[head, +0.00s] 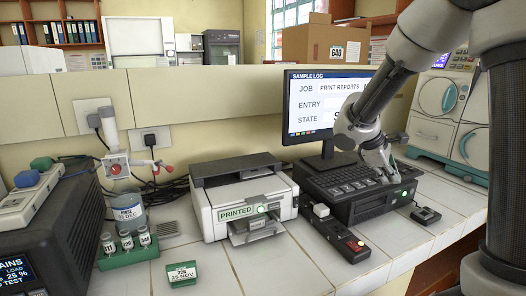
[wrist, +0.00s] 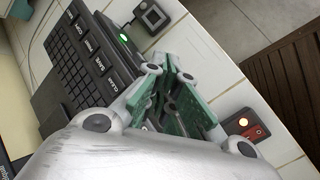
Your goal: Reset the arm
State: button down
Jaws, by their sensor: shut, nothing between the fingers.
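My gripper (head: 388,176) is over the front right corner of the black keyboard unit (head: 350,207) in the head view. Its fingers, with green pads, are closed together and hold nothing. The wrist view shows the fingers (wrist: 172,97) beside the keyboard's row of labelled keys and a lit green button (wrist: 123,37). I cannot tell whether the fingertips touch the unit. My arm reaches in from the upper right and covers part of the monitor (head: 318,117), which reads "SAMPLE LOG" and "PRINT REPORTS".
A printer (head: 240,199) marked "PRINTED" stands left of the keyboard unit. A switch box (head: 352,244) with a red switch lies in front. A small black pad (head: 425,215) lies to the right. A green vial rack (head: 127,252) and a green label block (head: 182,274) stand at left.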

jog(key=s+a+r+m+t+y, duration=0.1)
jog(key=s+r+m+y, duration=0.1)
jog(key=s, duration=0.6)
jog(key=s+a+r+m+t+y, duration=0.1)
jog(key=s+r+m+y, duration=0.1)
jog(key=s+m, duration=0.3)
jog(key=s+r+m+t+y, duration=0.1)
jog(key=s+r+m+y, duration=0.2)
jog(key=s, duration=0.9)
jog(key=shift+a+r+m, duration=0.3)
jog(key=shift+a+r, duration=0.1)
jog(key=shift+r, duration=0.25)
